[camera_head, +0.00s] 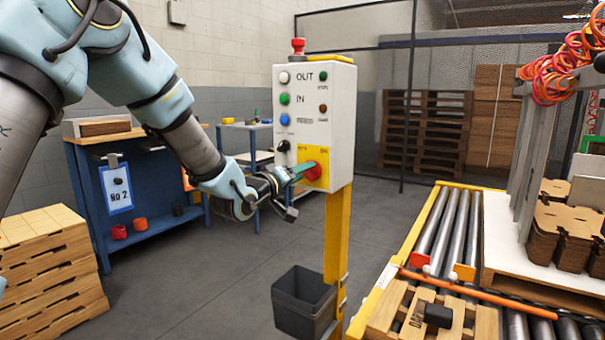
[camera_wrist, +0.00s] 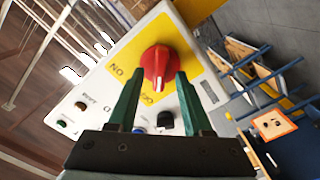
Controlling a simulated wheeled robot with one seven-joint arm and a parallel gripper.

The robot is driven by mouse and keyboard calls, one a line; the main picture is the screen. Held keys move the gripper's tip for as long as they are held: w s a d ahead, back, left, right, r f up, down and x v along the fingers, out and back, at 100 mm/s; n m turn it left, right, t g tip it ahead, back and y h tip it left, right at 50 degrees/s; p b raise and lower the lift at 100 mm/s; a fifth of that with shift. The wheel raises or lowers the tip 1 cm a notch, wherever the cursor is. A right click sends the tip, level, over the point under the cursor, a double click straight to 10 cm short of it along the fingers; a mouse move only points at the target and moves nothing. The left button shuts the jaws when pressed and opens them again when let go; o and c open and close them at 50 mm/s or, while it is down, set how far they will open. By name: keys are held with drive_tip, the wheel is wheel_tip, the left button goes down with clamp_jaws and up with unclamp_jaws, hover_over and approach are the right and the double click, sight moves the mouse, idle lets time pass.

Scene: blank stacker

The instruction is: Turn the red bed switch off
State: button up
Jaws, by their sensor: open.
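The red bed switch (camera_wrist: 157,68) is a rotary knob on a yellow plate (camera_wrist: 122,72) in the wrist view. The plate bears an ON label at its left and another label partly hidden below the knob. The knob's pointer faces down toward my gripper. In the head view the red knob (camera_head: 312,171) is low on the white control box (camera_head: 343,120), partly behind my green fingers. My gripper (camera_wrist: 158,80) is open, with one green finger on each side of the knob. I cannot tell whether the fingers touch it.
The box also carries a black knob (camera_wrist: 165,121), several coloured buttons and a red top button (camera_head: 298,46). It stands on a yellow post (camera_head: 336,235) with a grey bin (camera_head: 303,300). A roller conveyor (camera_head: 440,235) lies right; a blue workbench (camera_head: 85,190) stands left.

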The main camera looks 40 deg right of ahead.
drive_tip(key=v, duration=1)
drive_tip(key=shift+b, duration=0.35)
